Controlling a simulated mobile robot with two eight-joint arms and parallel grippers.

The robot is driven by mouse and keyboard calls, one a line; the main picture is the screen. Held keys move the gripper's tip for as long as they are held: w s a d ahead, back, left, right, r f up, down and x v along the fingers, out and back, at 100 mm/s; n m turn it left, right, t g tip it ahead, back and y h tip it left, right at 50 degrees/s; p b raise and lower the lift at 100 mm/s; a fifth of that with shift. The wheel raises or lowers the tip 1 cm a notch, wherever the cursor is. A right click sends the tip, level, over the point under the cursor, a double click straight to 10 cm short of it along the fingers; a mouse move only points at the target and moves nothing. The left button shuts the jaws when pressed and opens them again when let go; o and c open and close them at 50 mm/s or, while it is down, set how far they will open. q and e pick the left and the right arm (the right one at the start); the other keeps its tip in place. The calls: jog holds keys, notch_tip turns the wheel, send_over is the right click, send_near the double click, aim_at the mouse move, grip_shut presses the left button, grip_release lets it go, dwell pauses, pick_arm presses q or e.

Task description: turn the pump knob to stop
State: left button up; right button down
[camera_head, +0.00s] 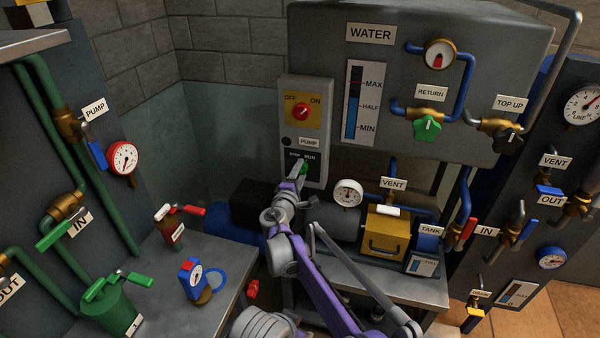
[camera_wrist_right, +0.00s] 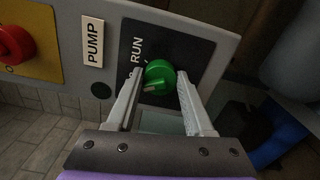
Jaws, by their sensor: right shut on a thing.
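The green pump knob (camera_head: 303,168) is on a black plate (camera_head: 293,158) at the bottom of the grey control box, under a PUMP label. In the right wrist view the knob (camera_wrist_right: 160,77) sits between the two pale fingers of my right gripper (camera_wrist_right: 158,90), which is shut on it. RUN is readable above and left of the knob there; the STOP wording is mostly hidden by a finger. A pale mark on the knob points left and slightly down in that view. In the head view my right gripper (camera_head: 298,180) partly covers the plate. My left gripper is not in view.
A red OFF/ON knob (camera_head: 301,112) on a yellow plate is above the PUMP label (camera_head: 309,142). A white gauge (camera_head: 348,192) and yellow box (camera_head: 386,232) stand right of my arm. A bench (camera_head: 160,311) with small valves lies to the left.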

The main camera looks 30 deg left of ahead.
jog(key=shift+n, duration=0.3)
jog(key=shift+c, duration=1.5)
grip_release()
jog(key=shift+w, duration=0.1)
